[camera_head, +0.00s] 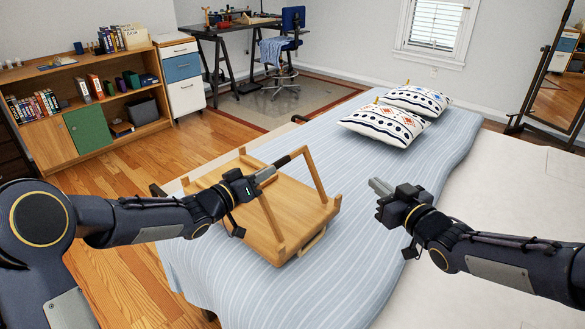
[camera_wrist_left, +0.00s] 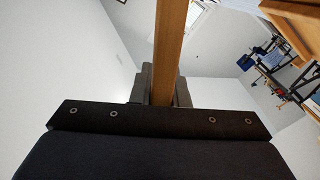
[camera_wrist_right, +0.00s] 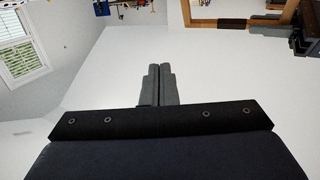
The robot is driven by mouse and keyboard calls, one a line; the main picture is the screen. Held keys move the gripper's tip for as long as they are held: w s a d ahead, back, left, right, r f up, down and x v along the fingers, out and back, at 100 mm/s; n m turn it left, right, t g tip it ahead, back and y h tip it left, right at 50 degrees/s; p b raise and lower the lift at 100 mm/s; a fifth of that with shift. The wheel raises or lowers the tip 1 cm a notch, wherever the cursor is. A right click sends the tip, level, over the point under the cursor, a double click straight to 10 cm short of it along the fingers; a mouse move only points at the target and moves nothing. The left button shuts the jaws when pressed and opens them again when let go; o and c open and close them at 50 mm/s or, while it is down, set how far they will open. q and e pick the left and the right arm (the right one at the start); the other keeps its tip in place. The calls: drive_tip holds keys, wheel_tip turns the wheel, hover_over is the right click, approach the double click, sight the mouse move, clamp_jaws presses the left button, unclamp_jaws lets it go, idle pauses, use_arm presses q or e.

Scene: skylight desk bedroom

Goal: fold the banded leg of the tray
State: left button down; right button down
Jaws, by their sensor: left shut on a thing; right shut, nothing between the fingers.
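The wooden tray (camera_head: 292,215) lies upside down on the bed, its underside facing up. A U-shaped leg (camera_head: 315,177) stands up from its near right part, with a dark band (camera_head: 284,161) on its crossbar. My left gripper (camera_head: 267,174) is shut on this banded leg, at the crossbar beside the dark band. In the left wrist view the wooden bar (camera_wrist_left: 170,45) runs between the fingers (camera_wrist_left: 162,88); the band cannot be made out there. My right gripper (camera_head: 380,187) is shut and empty, right of the tray and apart from it; its fingers (camera_wrist_right: 158,85) meet in the right wrist view.
The striped bed (camera_head: 345,225) carries the tray, with two patterned pillows (camera_head: 385,127) at its far end. A low shelf (camera_head: 95,115) and a drawer unit (camera_head: 181,85) stand at the back left. A mirror (camera_head: 560,85) stands at the right.

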drive_tip(key=w+a+n+g+y, duration=0.1)
drive_tip(key=w+a+y, duration=0.3)
drive_tip(key=a, duration=0.6)
drive_tip(key=w+a+f+n+g+y, duration=0.1)
drive_tip(key=w+a+n+y, duration=0.2)
drive_tip(key=a, duration=0.7)
drive_tip(key=shift+w+f+n+g+y, duration=0.3)
drive_tip(key=shift+n+y, duration=0.2)
drive_tip(key=shift+y, duration=0.4)
drive_tip(key=shift+a, duration=0.1)
